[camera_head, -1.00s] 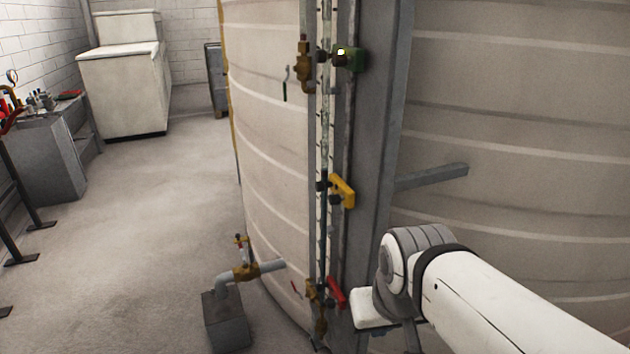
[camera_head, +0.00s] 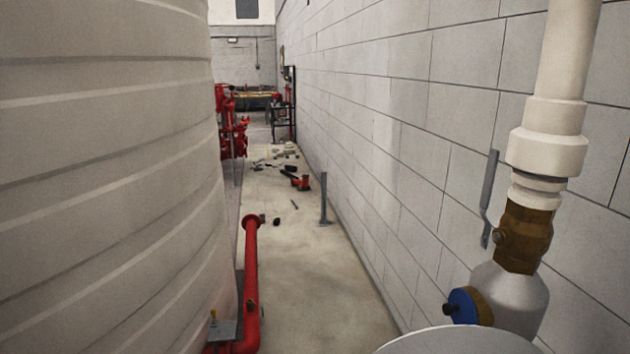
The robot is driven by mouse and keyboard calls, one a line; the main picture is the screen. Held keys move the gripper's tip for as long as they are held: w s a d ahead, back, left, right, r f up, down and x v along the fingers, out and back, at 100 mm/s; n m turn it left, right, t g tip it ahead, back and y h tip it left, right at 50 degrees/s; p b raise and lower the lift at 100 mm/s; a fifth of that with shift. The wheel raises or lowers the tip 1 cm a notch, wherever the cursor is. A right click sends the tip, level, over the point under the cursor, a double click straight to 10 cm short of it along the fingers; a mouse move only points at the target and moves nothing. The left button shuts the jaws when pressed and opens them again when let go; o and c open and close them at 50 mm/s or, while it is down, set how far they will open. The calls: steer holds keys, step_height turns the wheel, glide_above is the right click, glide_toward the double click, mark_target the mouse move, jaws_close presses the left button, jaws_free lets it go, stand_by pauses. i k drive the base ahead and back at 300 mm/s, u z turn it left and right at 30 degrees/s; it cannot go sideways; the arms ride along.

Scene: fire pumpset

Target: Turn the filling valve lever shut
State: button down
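A brass valve (camera_head: 523,238) sits on a vertical white pipe (camera_head: 562,60) at the right, close to the camera. Its long grey lever (camera_head: 490,198) stands nearly upright, roughly in line with the pipe, on the valve's left side. I take this for the filling valve, but no label shows. Below it is a grey fitting (camera_head: 525,300) with a blue round part (camera_head: 463,307). My gripper is not in view, so its opening and its distance from the lever cannot be told.
A large ribbed pale tank (camera_head: 100,180) fills the left. A block wall (camera_head: 400,130) runs along the right. Between them is a narrow floor passage (camera_head: 310,270) with a red pipe (camera_head: 251,270), a short grey post (camera_head: 324,200) and scattered loose items (camera_head: 285,155) farther off.

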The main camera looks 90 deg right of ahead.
mark_target(494, 156)
steer(key=z, duration=4)
steer(key=k, duration=0.2)
steer(key=z, duration=0.8)
